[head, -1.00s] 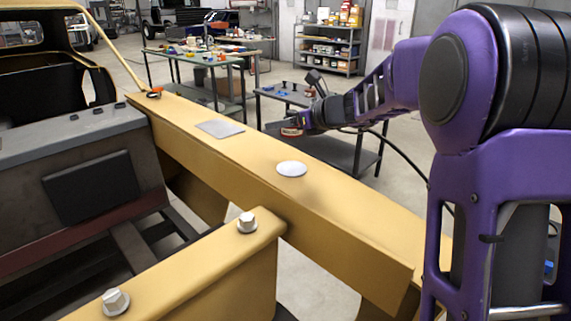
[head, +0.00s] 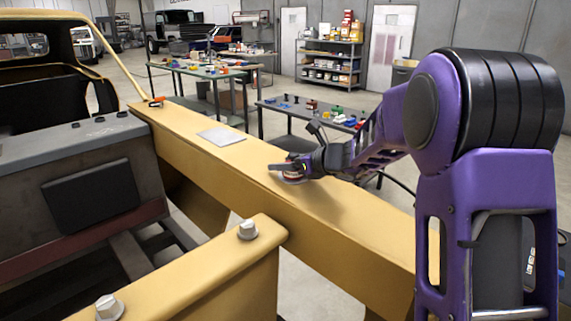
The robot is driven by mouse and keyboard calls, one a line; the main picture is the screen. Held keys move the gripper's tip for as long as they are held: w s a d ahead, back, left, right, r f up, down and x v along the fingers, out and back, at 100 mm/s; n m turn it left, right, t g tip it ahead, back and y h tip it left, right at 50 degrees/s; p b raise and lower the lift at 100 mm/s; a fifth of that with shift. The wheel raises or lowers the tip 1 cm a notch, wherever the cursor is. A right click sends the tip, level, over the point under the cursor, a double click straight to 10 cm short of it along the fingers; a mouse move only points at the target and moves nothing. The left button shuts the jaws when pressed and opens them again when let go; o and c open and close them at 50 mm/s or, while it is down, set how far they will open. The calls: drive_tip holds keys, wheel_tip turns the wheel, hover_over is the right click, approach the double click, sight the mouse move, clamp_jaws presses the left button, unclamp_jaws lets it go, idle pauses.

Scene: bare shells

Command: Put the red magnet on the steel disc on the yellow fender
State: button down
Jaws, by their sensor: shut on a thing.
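The yellow fender (head: 340,234) runs diagonally from the far left to the near right. My gripper (head: 287,169) is over its top face and is shut on the red magnet (head: 293,176), of which only a small part shows under the fingers. The round steel disc (head: 294,182) is directly below the magnet and mostly hidden by it and the gripper. I cannot tell whether magnet and disc touch.
A flat grey square plate (head: 222,136) lies farther back on the fender. A small orange-and-black item (head: 157,101) sits at its far end. Two bolts (head: 247,229) stand on the nearer yellow beam. A cart with small coloured parts (head: 290,108) stands behind the fender.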

drive_tip(key=shift+c, duration=0.4)
unclamp_jaws()
drive_tip(key=shift+f, duration=0.1)
drive_tip(key=p+v, duration=0.1)
drive_tip(key=v, duration=1.1)
